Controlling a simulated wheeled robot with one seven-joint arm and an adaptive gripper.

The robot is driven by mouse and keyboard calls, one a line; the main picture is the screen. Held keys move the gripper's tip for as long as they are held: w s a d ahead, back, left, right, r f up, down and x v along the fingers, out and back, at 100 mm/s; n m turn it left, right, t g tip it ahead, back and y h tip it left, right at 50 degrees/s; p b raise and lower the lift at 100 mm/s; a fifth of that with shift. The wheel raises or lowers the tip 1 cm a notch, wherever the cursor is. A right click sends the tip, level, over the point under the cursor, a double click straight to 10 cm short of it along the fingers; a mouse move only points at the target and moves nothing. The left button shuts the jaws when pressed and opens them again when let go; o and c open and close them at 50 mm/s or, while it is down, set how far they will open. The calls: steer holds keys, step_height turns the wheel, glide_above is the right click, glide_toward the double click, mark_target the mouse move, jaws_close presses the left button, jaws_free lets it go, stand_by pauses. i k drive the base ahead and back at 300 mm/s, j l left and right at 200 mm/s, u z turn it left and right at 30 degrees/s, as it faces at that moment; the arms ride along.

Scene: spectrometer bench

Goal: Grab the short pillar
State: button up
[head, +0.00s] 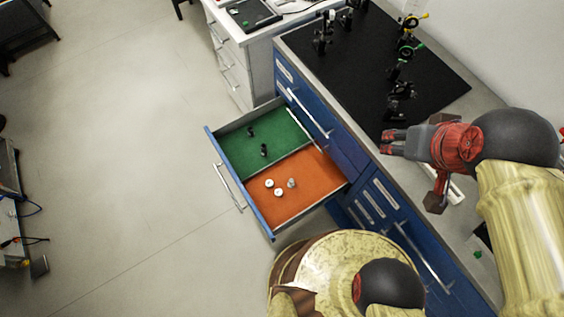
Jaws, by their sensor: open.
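An open drawer (243,190) holds small parts in the head view. Its green half has two small dark upright parts, one farther back (251,132) and one nearer (264,150). Its orange half has two white round pieces (269,183) (278,192) and a small grey metallic piece (292,183). These are too small to tell which is the short pillar. My gripper (386,142) is open, with nothing visible between its fingers. It points left above the bench edge, to the right of the drawer and apart from its contents.
The blue bench (350,150) carries a black mat (430,75) with several optical mounts, including a yellow-and-black one (412,25). A white cabinet (230,60) stands behind the drawer. The floor (120,150) left of the drawer is clear.

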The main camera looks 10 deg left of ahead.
mark_target(291, 184)
steer(key=u, duration=0.95)
steer(key=k+j, duration=0.2)
steer(key=j, duration=0.25)
steer(key=k+j+z, duration=0.15)
steer(key=j, duration=0.25)
steer(key=k+j, duration=0.35)
steer(key=j+z, duration=0.05)
steer(key=j, duration=0.05)
